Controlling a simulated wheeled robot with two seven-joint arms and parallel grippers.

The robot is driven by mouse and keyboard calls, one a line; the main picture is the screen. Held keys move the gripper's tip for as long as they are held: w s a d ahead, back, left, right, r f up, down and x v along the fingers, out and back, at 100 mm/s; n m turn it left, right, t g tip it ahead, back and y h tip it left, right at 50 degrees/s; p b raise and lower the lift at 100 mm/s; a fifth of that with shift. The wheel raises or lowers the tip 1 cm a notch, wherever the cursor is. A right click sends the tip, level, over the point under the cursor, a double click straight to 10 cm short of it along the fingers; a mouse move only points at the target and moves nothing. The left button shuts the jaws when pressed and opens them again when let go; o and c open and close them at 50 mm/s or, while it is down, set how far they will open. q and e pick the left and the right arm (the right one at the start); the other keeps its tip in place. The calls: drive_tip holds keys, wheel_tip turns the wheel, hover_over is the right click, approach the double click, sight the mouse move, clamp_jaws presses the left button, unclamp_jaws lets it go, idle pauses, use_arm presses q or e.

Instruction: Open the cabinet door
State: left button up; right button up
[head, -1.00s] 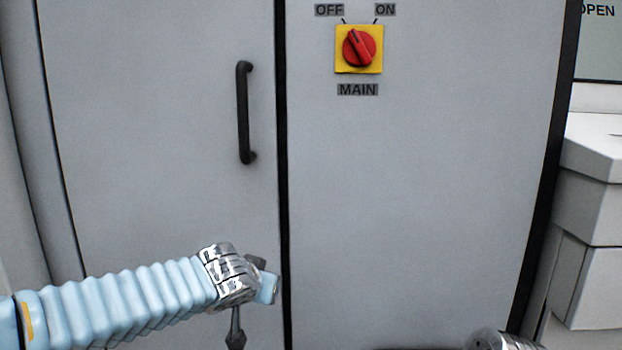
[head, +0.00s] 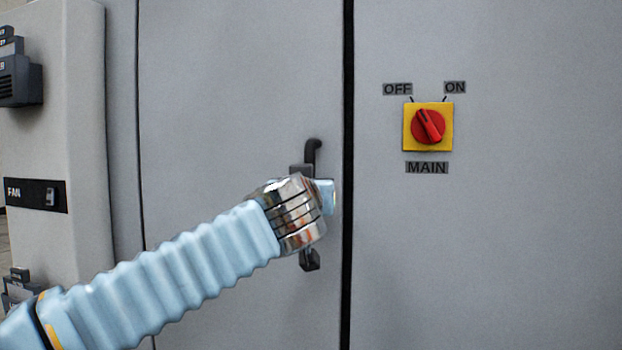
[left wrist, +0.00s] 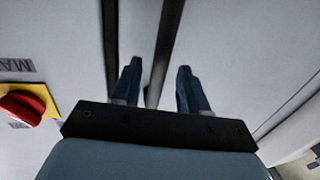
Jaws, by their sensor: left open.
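The grey cabinet door (head: 220,120) is closed, its right edge along a black vertical gap. Its dark bar handle (head: 313,150) shows its upper end above my left wrist; the middle is hidden behind the wrist. My left gripper (head: 318,196) is at the handle, its fingers mostly hidden in the head view. In the left wrist view, the two dark blue fingers of the left gripper (left wrist: 158,80) are open, and the handle (left wrist: 170,40) runs between them. I cannot tell whether they touch it. My right gripper is not in view.
A red rotary switch on a yellow plate (head: 428,127), labelled OFF, ON and MAIN, is on the panel right of the gap. A grey housing with a FAN label (head: 35,194) stands at the left. The panel's lower right is clear.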

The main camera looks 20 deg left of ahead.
use_arm(q)
drive_tip(key=shift+w+a+p, duration=0.15)
drive_tip(key=shift+w+p, duration=0.05)
drive_tip(key=shift+w, duration=0.7)
drive_tip(key=shift+w+a+p, duration=0.15)
drive_tip(key=shift+w, duration=0.7)
drive_tip(key=shift+c, duration=0.2)
clamp_jaws()
